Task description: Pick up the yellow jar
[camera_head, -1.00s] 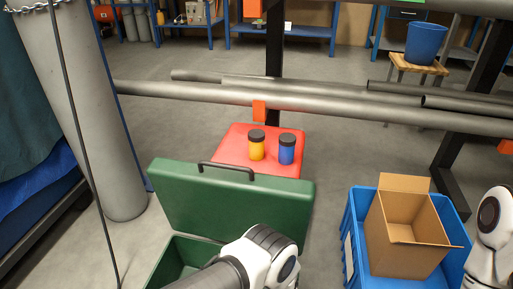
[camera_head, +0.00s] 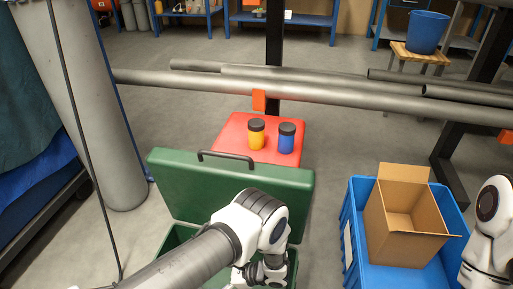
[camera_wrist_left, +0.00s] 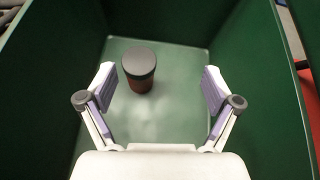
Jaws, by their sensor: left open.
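The yellow jar (camera_head: 256,136) with a black lid stands upright on a red surface (camera_head: 233,133), left of a blue jar (camera_head: 286,139). My left arm reaches down into the green case (camera_head: 185,200) in front of that surface. My left gripper (camera_wrist_left: 158,90) is open and empty in the left wrist view, inside the case. A dark-lidded jar with a reddish-brown body (camera_wrist_left: 139,72) stands on the case floor just beyond and between the fingers, apart from them. The yellow jar does not show in the left wrist view. My right gripper is out of view.
The raised green lid with a black handle (camera_head: 226,157) stands between my left arm and the yellow jar. A blue crate (camera_head: 357,262) holding an open cardboard box (camera_head: 402,233) is at the right. Grey pipes (camera_head: 330,91) run behind the red surface.

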